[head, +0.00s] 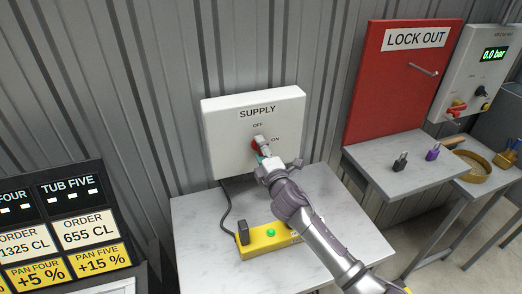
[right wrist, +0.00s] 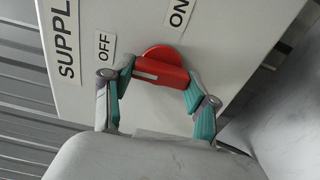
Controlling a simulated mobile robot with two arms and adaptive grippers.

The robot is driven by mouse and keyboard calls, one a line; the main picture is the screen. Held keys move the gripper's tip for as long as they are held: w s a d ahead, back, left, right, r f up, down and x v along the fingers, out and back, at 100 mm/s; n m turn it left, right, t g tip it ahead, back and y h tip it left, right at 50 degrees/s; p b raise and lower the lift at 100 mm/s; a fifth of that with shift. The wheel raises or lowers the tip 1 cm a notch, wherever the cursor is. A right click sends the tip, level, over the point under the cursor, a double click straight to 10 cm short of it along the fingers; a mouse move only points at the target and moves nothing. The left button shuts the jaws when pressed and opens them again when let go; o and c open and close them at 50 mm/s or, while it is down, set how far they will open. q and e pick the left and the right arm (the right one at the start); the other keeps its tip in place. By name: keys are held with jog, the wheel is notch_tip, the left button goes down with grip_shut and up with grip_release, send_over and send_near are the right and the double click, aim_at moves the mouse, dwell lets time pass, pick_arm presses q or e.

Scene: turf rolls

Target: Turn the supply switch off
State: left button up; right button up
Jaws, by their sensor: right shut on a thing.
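The supply switch is a red rotary handle (right wrist: 168,72) on a white box (head: 225,150) labelled SUPPLY, with OFF and ON marks. In the head view little of its red (head: 255,146) shows behind my gripper. My right gripper (head: 261,149) is at the box front. In the right wrist view its two teal-padded fingers (right wrist: 158,80) stand at opposite ends of the handle, shut on it. The handle's white-marked end is on the side of the OFF label (right wrist: 105,45); the ON label (right wrist: 180,14) is away from that end. My left gripper is not in view.
A marble-topped table (head: 205,225) below the box holds a yellow control box (head: 258,242) with a green button. At right, a red LOCK OUT board (head: 385,85) stands behind another table (head: 385,178) bearing a black and a purple padlock-like item. An order display (head: 60,230) is at left.

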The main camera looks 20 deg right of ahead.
jog(key=o, duration=1.2)
jog(key=shift+c, duration=0.2)
jog(key=s, duration=1.2)
jog(key=shift+d, duration=0.2)
